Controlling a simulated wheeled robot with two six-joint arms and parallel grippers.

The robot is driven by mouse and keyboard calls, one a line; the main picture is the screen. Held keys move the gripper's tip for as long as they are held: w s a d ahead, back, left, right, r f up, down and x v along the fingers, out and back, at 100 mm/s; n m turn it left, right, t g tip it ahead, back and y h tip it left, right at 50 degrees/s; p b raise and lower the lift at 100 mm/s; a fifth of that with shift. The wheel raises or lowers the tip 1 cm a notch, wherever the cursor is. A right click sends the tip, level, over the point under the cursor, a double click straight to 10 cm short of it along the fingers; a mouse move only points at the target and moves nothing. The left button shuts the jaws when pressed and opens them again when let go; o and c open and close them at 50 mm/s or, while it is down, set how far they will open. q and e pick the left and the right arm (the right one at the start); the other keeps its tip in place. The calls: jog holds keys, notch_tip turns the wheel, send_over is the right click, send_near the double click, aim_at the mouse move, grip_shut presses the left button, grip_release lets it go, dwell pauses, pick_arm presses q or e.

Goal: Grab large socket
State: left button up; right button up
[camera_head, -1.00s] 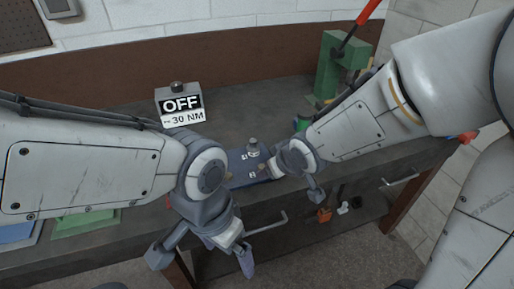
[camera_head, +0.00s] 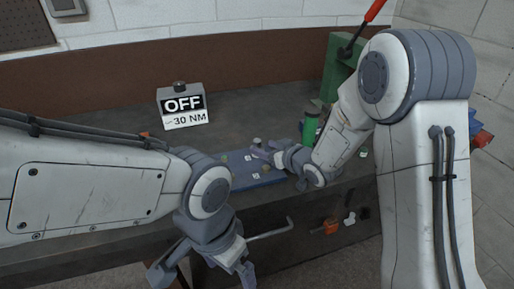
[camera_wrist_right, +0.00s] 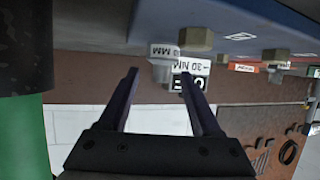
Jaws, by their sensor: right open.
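A grey metal socket (camera_head: 257,141), the tallest piece seen there, stands upright on a blue board (camera_head: 270,179) on the bench; my right gripper partly hides it. In the right wrist view, which is upside down, a grey socket with a white label (camera_wrist_right: 163,68) lies in line with the gap between the fingers; I cannot tell whether it is between the tips or beyond them. My right gripper (camera_head: 262,154) is open beside the socket, low over the board; its fingers (camera_wrist_right: 160,74) show apart and empty. My left gripper (camera_head: 205,276) hangs open in front of the bench.
Brass-coloured hex pieces (camera_wrist_right: 195,40) sit on the board near the right fingers. A green cylinder (camera_head: 311,124) stands close to my right forearm. A display reading OFF, 30 NM (camera_head: 183,104) stands behind.

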aim_at(259, 146)
jog(key=x, duration=0.4)
jog(key=shift+w+a+p, duration=0.25)
jog(key=shift+a+p, duration=0.05)
jog(key=shift+p, duration=0.1)
grip_shut()
